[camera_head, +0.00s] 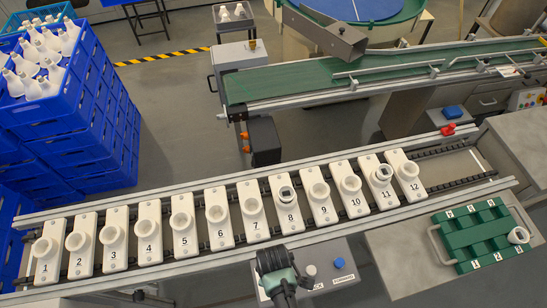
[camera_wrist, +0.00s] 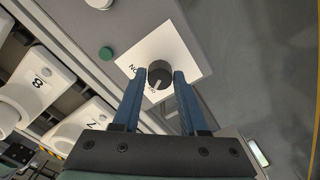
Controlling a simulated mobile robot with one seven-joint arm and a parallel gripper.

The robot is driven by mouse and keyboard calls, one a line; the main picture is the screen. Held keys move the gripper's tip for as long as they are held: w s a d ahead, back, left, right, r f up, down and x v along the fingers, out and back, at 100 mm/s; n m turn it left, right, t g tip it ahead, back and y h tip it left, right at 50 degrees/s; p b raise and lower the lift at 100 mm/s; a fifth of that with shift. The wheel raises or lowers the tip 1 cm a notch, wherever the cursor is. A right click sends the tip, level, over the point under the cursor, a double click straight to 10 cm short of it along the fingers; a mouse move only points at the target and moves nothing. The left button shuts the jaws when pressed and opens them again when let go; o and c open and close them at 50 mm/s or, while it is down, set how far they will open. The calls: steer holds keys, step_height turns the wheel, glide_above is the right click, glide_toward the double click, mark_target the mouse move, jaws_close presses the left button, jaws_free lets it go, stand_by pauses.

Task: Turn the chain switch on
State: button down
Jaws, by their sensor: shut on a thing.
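The chain switch is a dark round knob (camera_wrist: 160,74) with a pale pointer line on a white plate (camera_wrist: 184,50). In the wrist view the pointer is toward the bottom of the picture, and letters reading ON, upside down, lie at the plate's left; other lettering is partly covered. My gripper (camera_wrist: 160,80) is shut on the knob, one blue finger on each side. In the head view my gripper (camera_head: 280,284) is over the left part of the grey control box (camera_head: 350,285) and hides the knob.
The box also carries a white button (camera_head: 310,270) and a blue button (camera_head: 339,263); a green button (camera_wrist: 105,53) shows in the wrist view. Behind it, a chain conveyor (camera_head: 440,170) carries numbered white sockets (camera_head: 182,225). A green tray (camera_head: 480,240) is at the right.

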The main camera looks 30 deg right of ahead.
steer(key=m+p, duration=0.1)
steer(key=m, duration=0.5)
steer(key=shift+r+p, duration=0.1)
steer(key=shift+p, duration=0.3)
steer(key=m+p, duration=0.1)
steer(key=m, duration=0.5)
steer(key=shift+m, duration=0.3)
steer(key=shift+c, duration=2.2)
jaws_free()
step_height(320, 180, up, 13)
steer(key=shift+p, duration=0.3)
